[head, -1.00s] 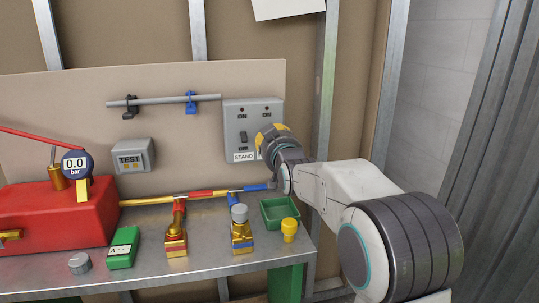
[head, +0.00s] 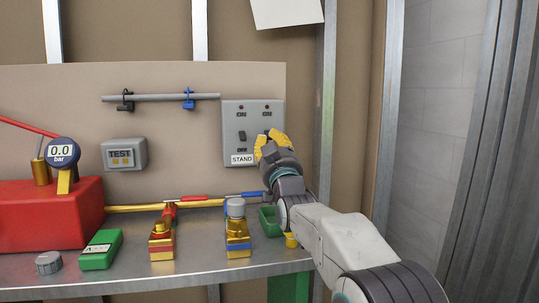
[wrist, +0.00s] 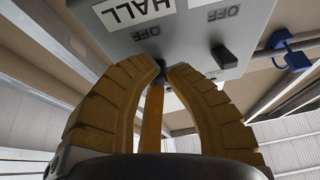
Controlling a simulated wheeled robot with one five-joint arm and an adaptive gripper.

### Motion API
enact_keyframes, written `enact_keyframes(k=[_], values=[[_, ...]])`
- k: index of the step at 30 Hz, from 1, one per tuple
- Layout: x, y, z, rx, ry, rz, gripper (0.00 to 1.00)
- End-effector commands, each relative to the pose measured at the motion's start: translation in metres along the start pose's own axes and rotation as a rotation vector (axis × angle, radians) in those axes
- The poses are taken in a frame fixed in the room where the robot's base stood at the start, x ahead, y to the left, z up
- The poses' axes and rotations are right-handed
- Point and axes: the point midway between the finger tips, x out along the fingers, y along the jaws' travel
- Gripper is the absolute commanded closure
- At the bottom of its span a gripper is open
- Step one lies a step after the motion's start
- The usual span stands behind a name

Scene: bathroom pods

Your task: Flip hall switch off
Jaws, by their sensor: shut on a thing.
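The grey switch panel (head: 232,117) is on the backboard, with two switches marked ON at the top. The left one, labelled STAND (head: 242,160), has a dark toggle (head: 242,136); this toggle also shows free in the wrist view (wrist: 223,58). The hall switch, on the right, is hidden behind my gripper (head: 268,143) in the head view. The wrist view shows the panel upside down, with the HALL label (wrist: 136,10). There my yellow fingers (wrist: 168,72) are shut on the dark hall switch toggle (wrist: 161,70), mostly covered by the fingertips. Its position cannot be told.
A rail (head: 160,97) holds a blue padlock (head: 188,103). A metal stud (head: 325,110) stands right of the panel.

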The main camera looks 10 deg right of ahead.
Motion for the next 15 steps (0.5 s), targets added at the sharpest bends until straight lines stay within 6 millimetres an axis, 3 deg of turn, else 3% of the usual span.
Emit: enact_keyframes(k=[1, 15], values=[[-0.0016, 0.0017, 0.0083, -0.001, 0.007, 0.002, 1.0], [0.0005, 0.0018, 0.0082, -0.001, 0.061, 0.003, 1.0]])
